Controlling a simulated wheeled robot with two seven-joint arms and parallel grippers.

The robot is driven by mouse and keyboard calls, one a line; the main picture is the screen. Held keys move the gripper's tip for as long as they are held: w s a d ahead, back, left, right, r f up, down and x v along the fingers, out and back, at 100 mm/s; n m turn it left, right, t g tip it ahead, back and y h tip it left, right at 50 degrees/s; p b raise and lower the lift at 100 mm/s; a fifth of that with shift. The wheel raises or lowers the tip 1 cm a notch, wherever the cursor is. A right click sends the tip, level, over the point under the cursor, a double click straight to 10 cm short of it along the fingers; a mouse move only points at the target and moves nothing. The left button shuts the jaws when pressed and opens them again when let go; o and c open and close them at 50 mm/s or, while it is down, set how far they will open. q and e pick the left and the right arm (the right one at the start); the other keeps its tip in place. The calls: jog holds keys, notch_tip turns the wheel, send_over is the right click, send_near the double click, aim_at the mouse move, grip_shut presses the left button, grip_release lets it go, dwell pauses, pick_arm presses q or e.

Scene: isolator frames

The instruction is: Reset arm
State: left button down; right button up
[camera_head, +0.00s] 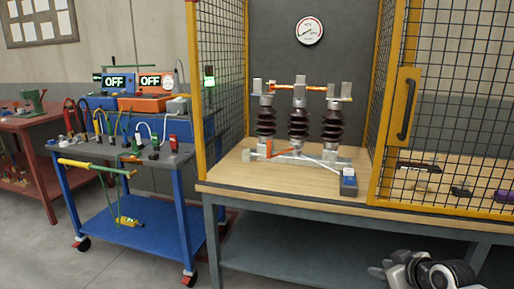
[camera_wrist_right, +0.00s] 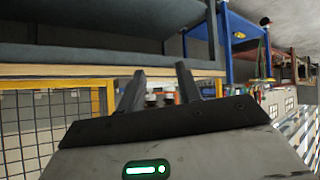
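My right gripper (camera_head: 385,271) is low at the bottom right of the head view, in front of the bench, with part of my right arm beside it. In the right wrist view its two dark fingers (camera_wrist_right: 160,78) stand apart with nothing between them. It touches nothing that I can see. My left gripper is not in the head view. The isolator (camera_head: 298,122), with three brown ribbed insulators, stands on the wooden bench top (camera_head: 235,172) inside the cage.
A yellow-framed mesh door with a handle (camera_head: 405,108) is at the right. A blue trolley (camera_head: 140,222) at the left carries leads, a green-yellow rod (camera_head: 92,166) and instruments reading OFF (camera_head: 150,81). A red table (camera_head: 35,125) is farther left. Open floor lies before the trolley.

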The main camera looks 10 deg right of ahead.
jog(key=s+a+f+y, duration=0.1)
jog(key=s+a+f, duration=0.55)
jog(key=a, duration=0.45)
jog(key=s+a+y+p, duration=0.1)
jog(key=s+a, duration=0.5)
jog(key=a, duration=0.3)
jog(key=s+a+r+y+p, duration=0.1)
jog(key=s+a, duration=0.5)
jog(key=a, duration=0.4)
jog(key=shift+r+t, duration=0.25)
jog(key=shift+t, duration=0.05)
jog(key=shift+s+d, duration=0.1)
jog(key=shift+s, duration=0.05)
